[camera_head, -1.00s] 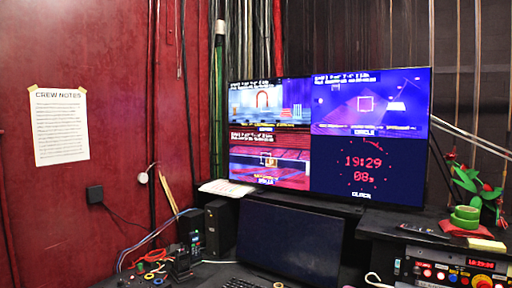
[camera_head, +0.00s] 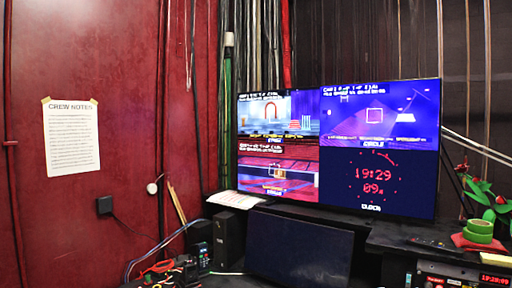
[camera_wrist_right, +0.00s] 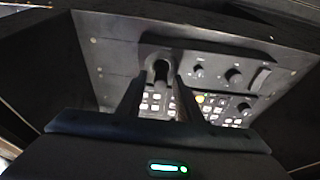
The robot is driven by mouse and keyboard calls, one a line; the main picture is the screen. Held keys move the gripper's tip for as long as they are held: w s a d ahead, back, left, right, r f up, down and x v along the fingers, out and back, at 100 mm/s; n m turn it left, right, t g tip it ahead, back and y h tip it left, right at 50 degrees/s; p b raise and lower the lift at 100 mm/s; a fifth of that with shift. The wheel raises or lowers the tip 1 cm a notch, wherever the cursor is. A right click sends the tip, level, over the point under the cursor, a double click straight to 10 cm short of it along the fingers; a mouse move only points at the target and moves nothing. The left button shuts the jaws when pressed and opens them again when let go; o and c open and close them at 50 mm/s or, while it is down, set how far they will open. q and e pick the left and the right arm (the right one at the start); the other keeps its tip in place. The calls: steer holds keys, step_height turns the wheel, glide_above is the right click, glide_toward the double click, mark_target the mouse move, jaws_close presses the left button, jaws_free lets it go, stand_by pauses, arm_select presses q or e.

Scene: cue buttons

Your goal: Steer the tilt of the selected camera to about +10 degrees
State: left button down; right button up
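The large monitor (camera_head: 337,148) shows three camera pictures and a clock panel (camera_head: 378,185) in head view. The upper right picture (camera_head: 380,115) is blue-violet with a pale square outline; its caption is too blurred to read. The right wrist view shows a dark control panel (camera_wrist_right: 205,65) with a short black joystick (camera_wrist_right: 160,70), knobs (camera_wrist_right: 233,75) and lit white buttons. My right gripper (camera_wrist_right: 160,82) points at the joystick, with one finger on each side and a gap between them. Whether the fingers touch the stick is unclear. My left gripper is not in view.
A dark, blank screen (camera_head: 300,248) stands below the monitor. A red-lit box (camera_head: 465,275), green tape rolls (camera_head: 479,230) and a plant are at right. Cables and tools (camera_head: 175,270) lie at lower left. A crew notes sheet (camera_head: 71,140) hangs on the red wall.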

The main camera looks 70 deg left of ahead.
steer(key=shift+r+p, duration=2.95)
steer(key=shift+r, duration=0.4)
